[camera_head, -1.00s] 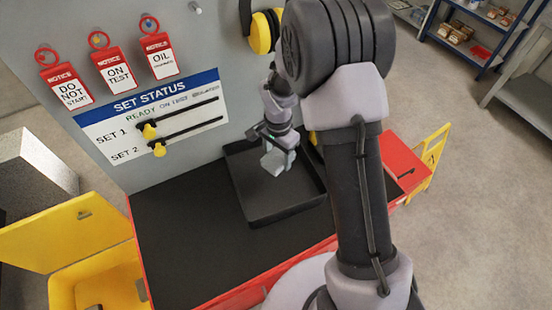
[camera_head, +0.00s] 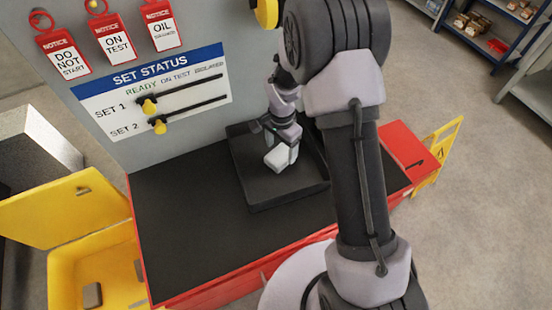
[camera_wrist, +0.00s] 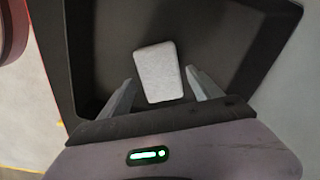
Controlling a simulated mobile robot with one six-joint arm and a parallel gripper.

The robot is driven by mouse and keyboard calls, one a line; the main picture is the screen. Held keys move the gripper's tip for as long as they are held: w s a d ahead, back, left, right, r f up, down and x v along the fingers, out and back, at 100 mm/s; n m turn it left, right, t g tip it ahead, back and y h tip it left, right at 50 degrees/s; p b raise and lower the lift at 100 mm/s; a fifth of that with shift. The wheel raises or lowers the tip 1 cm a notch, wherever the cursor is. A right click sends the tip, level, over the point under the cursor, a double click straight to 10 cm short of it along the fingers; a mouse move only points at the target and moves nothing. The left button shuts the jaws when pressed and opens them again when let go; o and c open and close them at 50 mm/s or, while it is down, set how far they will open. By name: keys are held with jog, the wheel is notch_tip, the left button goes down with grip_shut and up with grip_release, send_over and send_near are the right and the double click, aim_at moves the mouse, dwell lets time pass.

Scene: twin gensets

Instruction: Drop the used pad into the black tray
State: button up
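The used pad is a pale grey, rounded block (camera_head: 280,158); it also shows in the wrist view (camera_wrist: 159,72). My gripper (camera_head: 286,153) reaches down inside the black tray.
The status board (camera_head: 150,95) with hanging red tags stands behind the bench. A yellow open bin (camera_head: 75,270) is at the left, holding a small dark block (camera_head: 92,294). The bench top (camera_head: 195,225) left of the tray is clear. A yellow floor sign (camera_head: 440,155) stands at the right.

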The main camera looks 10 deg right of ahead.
jog(key=shift+o, duration=0.3)
jog(key=shift+r, duration=0.1)
notch_tip(320, 180, up, 17)
jog(key=p, duration=0.3)
jog(key=shift+r+p, duration=0.15)
jog(key=shift+p, duration=0.25)
